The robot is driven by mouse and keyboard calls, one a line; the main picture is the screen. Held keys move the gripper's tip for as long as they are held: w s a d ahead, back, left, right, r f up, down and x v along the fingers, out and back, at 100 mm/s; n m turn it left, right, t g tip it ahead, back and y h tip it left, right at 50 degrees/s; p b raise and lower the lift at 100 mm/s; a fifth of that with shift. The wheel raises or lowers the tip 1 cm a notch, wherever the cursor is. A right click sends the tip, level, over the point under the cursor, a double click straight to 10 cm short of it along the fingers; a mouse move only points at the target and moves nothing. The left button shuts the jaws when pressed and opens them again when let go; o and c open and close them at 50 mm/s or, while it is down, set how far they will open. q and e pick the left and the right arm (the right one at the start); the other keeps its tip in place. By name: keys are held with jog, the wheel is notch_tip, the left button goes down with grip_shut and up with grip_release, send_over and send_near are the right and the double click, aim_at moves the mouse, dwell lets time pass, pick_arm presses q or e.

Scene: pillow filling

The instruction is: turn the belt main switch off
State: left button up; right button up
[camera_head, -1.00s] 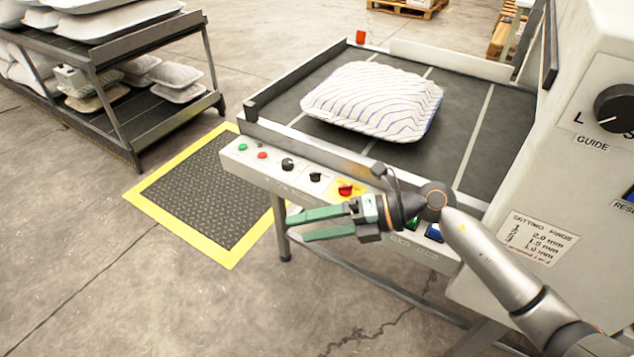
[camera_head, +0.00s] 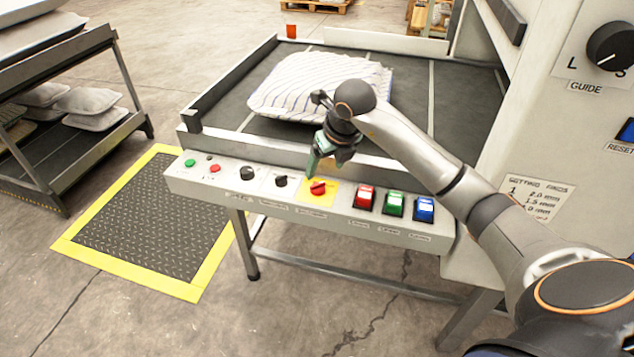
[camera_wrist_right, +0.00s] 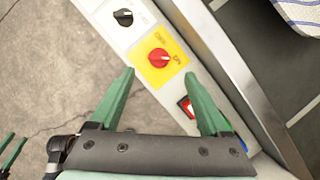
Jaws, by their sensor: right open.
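The main switch, a red rotary knob (camera_head: 318,187) on a yellow plate, sits on the front control panel of the belt table. In the right wrist view the knob (camera_wrist_right: 158,58) has a white mark and lies just ahead of my fingertips; the lettering on its plate is not clear. My right gripper (camera_head: 313,172) points down close above the knob, its green fingers partly hidden by the wrist. The right wrist view shows the gripper (camera_wrist_right: 159,74) open and empty, the knob roughly centred beyond the gap. Green finger-like pieces at that view's left edge may be my left gripper (camera_wrist_right: 10,150).
Black knobs (camera_head: 281,181) lie left of the switch; red, green and blue push buttons (camera_head: 394,204) lie to its right. A striped pillow (camera_head: 318,86) rests on the belt behind the panel. A machine cabinet (camera_head: 545,120) stands at the right.

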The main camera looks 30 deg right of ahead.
aim_at(318, 184)
jog(key=b+x, duration=0.1)
jog(key=x, duration=0.6)
jog(key=shift+w+f, duration=0.15)
jog(key=shift+f, duration=0.25)
jog(key=shift+c, duration=0.2)
grip_shut()
